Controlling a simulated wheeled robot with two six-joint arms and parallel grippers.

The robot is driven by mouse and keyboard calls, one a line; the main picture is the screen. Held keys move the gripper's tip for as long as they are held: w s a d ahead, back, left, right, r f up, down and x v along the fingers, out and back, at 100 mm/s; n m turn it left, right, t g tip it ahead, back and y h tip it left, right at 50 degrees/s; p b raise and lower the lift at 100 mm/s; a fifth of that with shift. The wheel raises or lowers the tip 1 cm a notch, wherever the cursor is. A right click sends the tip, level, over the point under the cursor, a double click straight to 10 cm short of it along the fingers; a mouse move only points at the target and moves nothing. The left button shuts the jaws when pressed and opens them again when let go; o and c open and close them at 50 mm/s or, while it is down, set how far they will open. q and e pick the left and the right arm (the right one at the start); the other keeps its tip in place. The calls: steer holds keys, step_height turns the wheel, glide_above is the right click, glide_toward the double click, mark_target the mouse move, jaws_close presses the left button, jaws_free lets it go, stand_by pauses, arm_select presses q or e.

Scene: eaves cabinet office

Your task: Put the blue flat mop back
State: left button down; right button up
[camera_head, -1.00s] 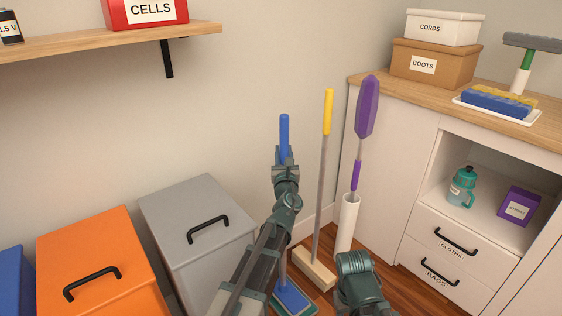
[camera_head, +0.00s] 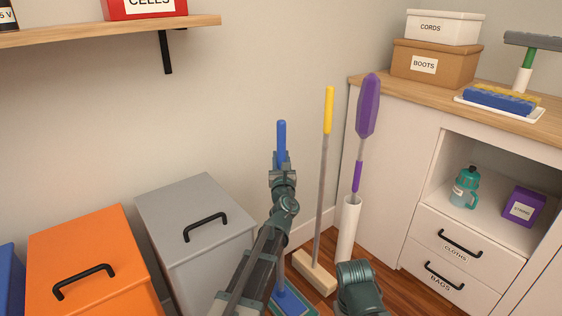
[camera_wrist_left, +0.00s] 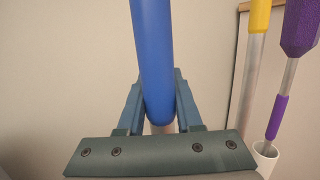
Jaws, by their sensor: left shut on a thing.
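The blue flat mop (camera_head: 282,138) stands upright in the corner area, its blue handle rising above my left gripper (camera_head: 282,160). In the left wrist view the blue handle (camera_wrist_left: 152,60) passes between the jaws of my left gripper (camera_wrist_left: 160,108), which is shut on it near the handle's lower end. The mop's flat blue head (camera_head: 293,303) is low at the bottom of the head view, partly hidden by my left arm. I cannot tell if it touches the floor. My right gripper is not in view; only a part of my right arm shows at the bottom.
A yellow-handled broom (camera_head: 327,110) and a purple duster (camera_head: 367,105) in a white holder (camera_head: 348,232) stand just right of the mop. A grey bin (camera_head: 195,215) and an orange bin (camera_head: 85,255) are at left. A white cabinet (camera_head: 395,170) stands at right.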

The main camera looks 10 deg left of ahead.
arm_select(q)
steer(key=shift+f, duration=0.1)
steer(key=c, duration=0.6)
jaws_free()
steer(key=shift+s, duration=0.15)
steer(key=b+v, duration=0.2)
steer(key=v, duration=0.9)
steer(key=shift+s+d, duration=0.1)
steer(key=shift+s, duration=0.25)
